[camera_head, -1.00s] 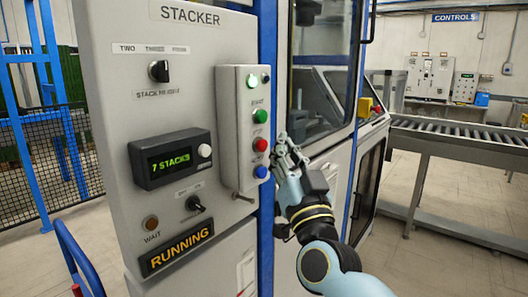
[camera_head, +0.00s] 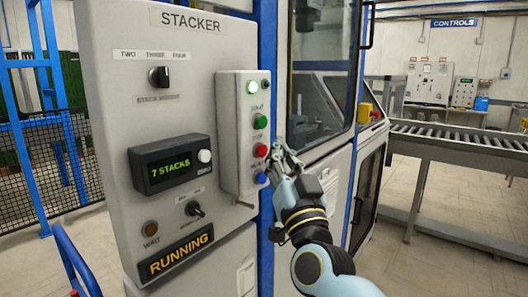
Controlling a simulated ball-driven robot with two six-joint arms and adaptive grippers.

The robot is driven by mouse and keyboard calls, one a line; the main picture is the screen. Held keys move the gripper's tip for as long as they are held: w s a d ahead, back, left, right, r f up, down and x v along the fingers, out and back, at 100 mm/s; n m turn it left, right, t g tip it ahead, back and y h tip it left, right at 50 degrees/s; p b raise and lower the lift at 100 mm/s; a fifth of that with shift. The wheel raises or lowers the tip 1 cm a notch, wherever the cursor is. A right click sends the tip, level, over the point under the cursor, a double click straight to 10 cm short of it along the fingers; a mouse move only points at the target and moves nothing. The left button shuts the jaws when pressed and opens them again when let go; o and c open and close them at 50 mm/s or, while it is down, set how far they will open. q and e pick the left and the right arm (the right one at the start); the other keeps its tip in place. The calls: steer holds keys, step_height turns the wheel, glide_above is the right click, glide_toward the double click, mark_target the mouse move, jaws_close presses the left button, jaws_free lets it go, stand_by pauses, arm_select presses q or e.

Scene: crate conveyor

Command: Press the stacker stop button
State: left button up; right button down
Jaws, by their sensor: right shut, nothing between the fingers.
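The stacker panel (camera_head: 110,100) stands upright at the left. A grey button box (camera_head: 229,150) on it carries a lit green lamp at the top, a green button (camera_head: 261,121), a red button (camera_head: 260,150) under a label reading STOP, and a blue button (camera_head: 261,178). My right gripper (camera_head: 276,149) is shut and empty, with its fingertips just right of the red button. I cannot tell whether they touch it. An amber RUNNING sign (camera_head: 176,252) is lit, and the display (camera_head: 171,164) reads 7 STACKS. My left gripper is not in view.
Two selector switches (camera_head: 159,77) and a WAIT lamp (camera_head: 151,228) sit on the panel. The machine's glass door (camera_head: 322,60) is behind my right arm. A roller conveyor (camera_head: 460,140) runs at the right. A blue rail (camera_head: 75,262) stands at lower left.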

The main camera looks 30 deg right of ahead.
steer(key=shift+w, duration=0.1)
stand_by(0.6)
steer(key=shift+w+a, duration=0.2)
steer(key=shift+w, duration=0.1)
steer(key=shift+w+a, duration=0.15)
steer(key=shift+w, duration=0.25)
stand_by(0.7)
stand_by(0.3)
steer(key=shift+s+d+p, duration=0.35)
steer(key=shift+s+p, duration=0.15)
steer(key=shift+s, duration=0.3)
steer(key=s, duration=0.1)
steer(key=s+d+p, duration=0.1)
steer(key=s, duration=0.1)
steer(key=s+d+p, duration=0.1)
steer(key=shift+s, duration=0.35)
